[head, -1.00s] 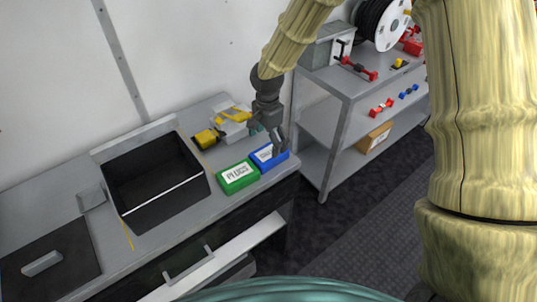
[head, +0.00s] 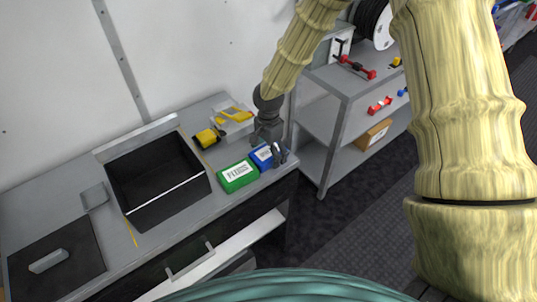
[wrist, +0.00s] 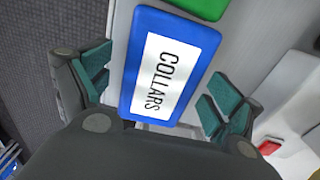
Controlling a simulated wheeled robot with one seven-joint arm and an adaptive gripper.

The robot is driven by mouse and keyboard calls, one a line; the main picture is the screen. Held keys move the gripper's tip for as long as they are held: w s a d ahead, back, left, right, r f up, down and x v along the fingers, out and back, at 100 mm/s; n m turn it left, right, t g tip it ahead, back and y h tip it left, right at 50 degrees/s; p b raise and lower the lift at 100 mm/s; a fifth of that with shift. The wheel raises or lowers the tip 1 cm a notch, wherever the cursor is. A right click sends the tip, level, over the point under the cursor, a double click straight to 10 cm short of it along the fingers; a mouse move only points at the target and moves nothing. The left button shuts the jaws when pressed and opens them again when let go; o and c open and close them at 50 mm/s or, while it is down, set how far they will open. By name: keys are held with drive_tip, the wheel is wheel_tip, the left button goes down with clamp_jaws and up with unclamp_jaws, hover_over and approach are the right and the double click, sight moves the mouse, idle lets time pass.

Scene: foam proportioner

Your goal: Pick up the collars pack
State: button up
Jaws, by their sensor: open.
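The collars pack (wrist: 165,68) is a blue box with a white label reading COLLARS, seen large in the wrist view. In the head view the blue pack (head: 261,155) lies on the grey counter, partly hidden by my gripper. My gripper (wrist: 155,85) is open, with a teal-padded finger on each side of the pack in the picture. I cannot tell whether the fingers touch it or how far above it they are. In the head view my gripper (head: 275,151) is at the pack's right end.
A green PLUGS pack (head: 238,176) lies close to the left of the blue one. A black open bin (head: 160,205) stands further left. A yellow and white device (head: 230,124) is behind. A grey shelf (head: 348,90) stands to the right, and an open drawer (head: 225,255) is below.

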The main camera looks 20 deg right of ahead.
drive_tip(key=c, duration=1.2)
drive_tip(key=shift+r, duration=0.1)
